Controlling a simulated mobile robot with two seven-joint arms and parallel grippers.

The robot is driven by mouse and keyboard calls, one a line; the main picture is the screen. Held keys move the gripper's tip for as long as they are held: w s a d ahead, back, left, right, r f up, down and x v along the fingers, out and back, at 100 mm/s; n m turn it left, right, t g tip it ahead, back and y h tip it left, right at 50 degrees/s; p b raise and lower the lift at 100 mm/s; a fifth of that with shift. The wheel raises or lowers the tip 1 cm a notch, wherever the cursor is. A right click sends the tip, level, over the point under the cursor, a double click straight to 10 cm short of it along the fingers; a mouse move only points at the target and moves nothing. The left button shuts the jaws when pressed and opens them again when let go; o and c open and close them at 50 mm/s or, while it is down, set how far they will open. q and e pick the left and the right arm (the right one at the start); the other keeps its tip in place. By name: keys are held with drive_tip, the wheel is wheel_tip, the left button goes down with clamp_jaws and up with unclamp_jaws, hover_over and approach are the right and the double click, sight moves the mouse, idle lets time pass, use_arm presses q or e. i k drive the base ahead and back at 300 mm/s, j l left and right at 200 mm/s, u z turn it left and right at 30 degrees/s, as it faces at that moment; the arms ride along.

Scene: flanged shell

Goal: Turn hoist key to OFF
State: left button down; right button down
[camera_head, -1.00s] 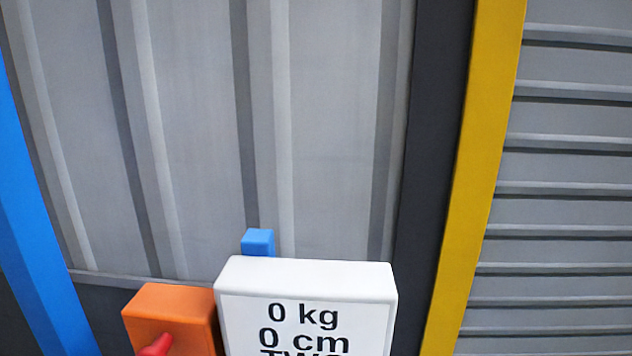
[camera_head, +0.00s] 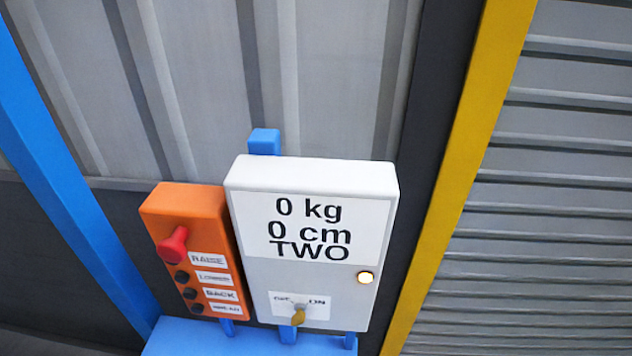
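The hoist key (camera_head: 298,316) is a small yellow-brown knob low on the front of a white control box (camera_head: 318,177). A small label (camera_head: 300,302) above it reads OFF on the left and ON on the right. The key's exact angle is too small to tell. The box's display panel (camera_head: 262,228) reads 0 kg, 0 cm, TWO. Neither of my grippers is in the head view.
An orange box (camera_head: 185,198) with a red knob (camera_head: 173,245) and black buttons labelled RAISE, LOWER, BACK and another stands left of the white box. Both are on a blue stand (camera_head: 190,338). A blue post (camera_head: 75,190) is at left, a yellow post (camera_head: 462,150) at right.

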sight(298, 319)
drive_tip(key=i+l+u, duration=0.15)
drive_tip(key=u, duration=0.2)
drive_tip(key=j, duration=0.5)
drive_tip(key=k+j, duration=0.15)
drive_tip(key=j, duration=0.8)
drive_tip(key=k+z, duration=0.05)
